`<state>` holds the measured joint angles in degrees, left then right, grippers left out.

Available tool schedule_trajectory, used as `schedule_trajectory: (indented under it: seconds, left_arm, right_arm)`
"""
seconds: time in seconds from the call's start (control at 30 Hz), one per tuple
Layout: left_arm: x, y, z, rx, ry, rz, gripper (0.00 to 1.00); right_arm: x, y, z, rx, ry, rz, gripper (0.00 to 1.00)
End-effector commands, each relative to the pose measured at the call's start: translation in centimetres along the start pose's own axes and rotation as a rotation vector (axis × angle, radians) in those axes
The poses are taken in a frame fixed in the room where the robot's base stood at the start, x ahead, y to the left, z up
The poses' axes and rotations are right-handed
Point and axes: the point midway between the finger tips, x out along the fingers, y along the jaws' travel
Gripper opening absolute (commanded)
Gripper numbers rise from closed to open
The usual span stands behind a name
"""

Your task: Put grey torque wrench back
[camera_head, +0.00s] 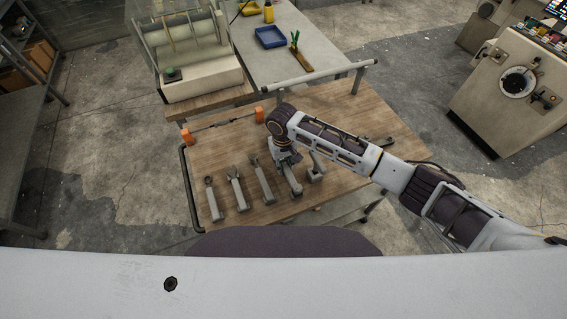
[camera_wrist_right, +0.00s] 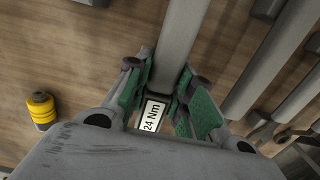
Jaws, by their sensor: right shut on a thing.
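My right gripper (camera_head: 286,160) is over the wooden cart top. In the right wrist view its green-padded fingers (camera_wrist_right: 166,92) are shut around a grey torque wrench (camera_wrist_right: 181,32) with a white "24 Nm" label. In the head view this wrench (camera_head: 292,180) shows below the gripper, close to the row of tools; whether it touches the wood I cannot tell. Several other grey wrenches lie in the row: one at the left end (camera_head: 213,199), one beside it (camera_head: 237,190), one further right (camera_head: 263,179). My left gripper is not in view.
The wooden cart top (camera_head: 216,153) has free room behind the row. A yellow and black object (camera_wrist_right: 42,109) shows in the right wrist view. A grey table (camera_head: 300,45) with a blue tray (camera_head: 270,37) stands behind.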

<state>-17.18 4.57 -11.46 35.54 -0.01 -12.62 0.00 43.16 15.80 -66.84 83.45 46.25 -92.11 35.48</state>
Motion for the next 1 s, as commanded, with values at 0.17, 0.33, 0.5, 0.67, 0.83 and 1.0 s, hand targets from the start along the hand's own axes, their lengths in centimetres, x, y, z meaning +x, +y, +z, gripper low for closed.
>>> schedule_trajectory:
  seconds: [0.17, 0.33, 0.5, 0.67, 0.83, 1.0]
  left_arm:
    - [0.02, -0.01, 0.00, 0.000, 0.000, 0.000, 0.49]
    - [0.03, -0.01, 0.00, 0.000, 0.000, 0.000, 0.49]
    - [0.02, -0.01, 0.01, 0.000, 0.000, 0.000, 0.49]
    - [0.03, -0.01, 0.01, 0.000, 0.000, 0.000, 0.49]
    - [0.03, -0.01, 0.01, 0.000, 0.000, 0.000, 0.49]
    - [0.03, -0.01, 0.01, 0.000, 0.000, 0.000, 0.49]
  right_arm:
    - [0.21, -0.04, -0.05, 0.000, 0.001, -0.001, 0.00]
    - [0.33, -0.04, -0.07, 0.000, 0.002, -0.001, 0.00]
    - [0.32, -0.03, -0.07, 0.000, 0.002, -0.001, 0.34]
    - [0.35, -0.02, -0.05, 0.000, 0.001, 0.000, 0.49]
    - [0.37, 0.00, -0.04, 0.000, 0.001, 0.000, 0.49]
    - [0.45, 0.02, 0.01, 0.000, -0.001, 0.000, 0.68]
